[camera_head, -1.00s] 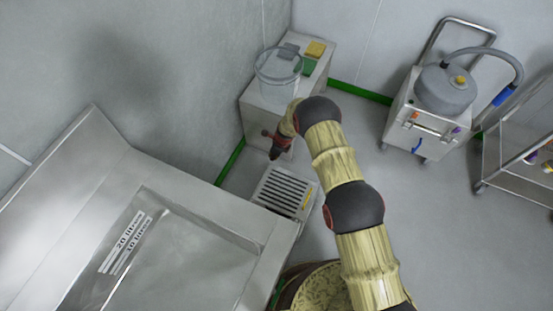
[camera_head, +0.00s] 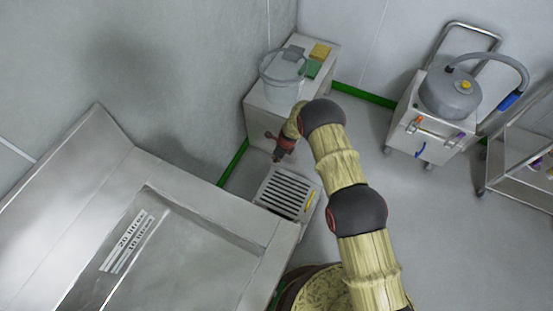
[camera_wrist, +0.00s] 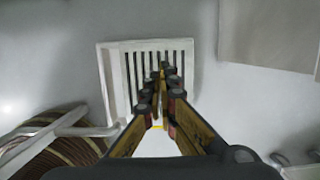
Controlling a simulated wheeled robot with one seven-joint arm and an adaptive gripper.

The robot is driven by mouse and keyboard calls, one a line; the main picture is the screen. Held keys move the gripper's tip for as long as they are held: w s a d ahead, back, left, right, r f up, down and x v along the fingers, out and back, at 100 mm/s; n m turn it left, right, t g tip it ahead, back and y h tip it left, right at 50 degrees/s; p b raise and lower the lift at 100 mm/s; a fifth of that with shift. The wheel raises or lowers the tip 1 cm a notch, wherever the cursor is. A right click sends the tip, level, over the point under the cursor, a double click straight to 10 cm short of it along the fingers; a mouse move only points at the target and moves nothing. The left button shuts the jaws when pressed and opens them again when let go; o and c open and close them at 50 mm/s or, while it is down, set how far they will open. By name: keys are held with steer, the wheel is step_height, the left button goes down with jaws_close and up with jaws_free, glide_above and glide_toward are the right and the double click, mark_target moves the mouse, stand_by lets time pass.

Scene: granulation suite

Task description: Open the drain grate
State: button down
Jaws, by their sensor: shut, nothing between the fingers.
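My gripper (camera_head: 277,158) is just beyond the far edge of the grate in the head view, apparently above the floor. In the wrist view my gripper (camera_wrist: 164,68) points at the slots, its fingers together with nothing between them, covering part of the grate. I cannot tell whether the fingertips touch it.
A steel basin (camera_head: 190,250) fills the lower left. A cabinet (camera_head: 255,116) with a clear bucket (camera_head: 284,78) and coloured pads (camera_head: 320,50) stands beyond the grate. A wheeled vacuum (camera_head: 450,95) and a steel cart (camera_head: 515,175) stand right. Floor between is clear.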

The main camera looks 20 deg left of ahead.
steer(key=v, duration=1.2)
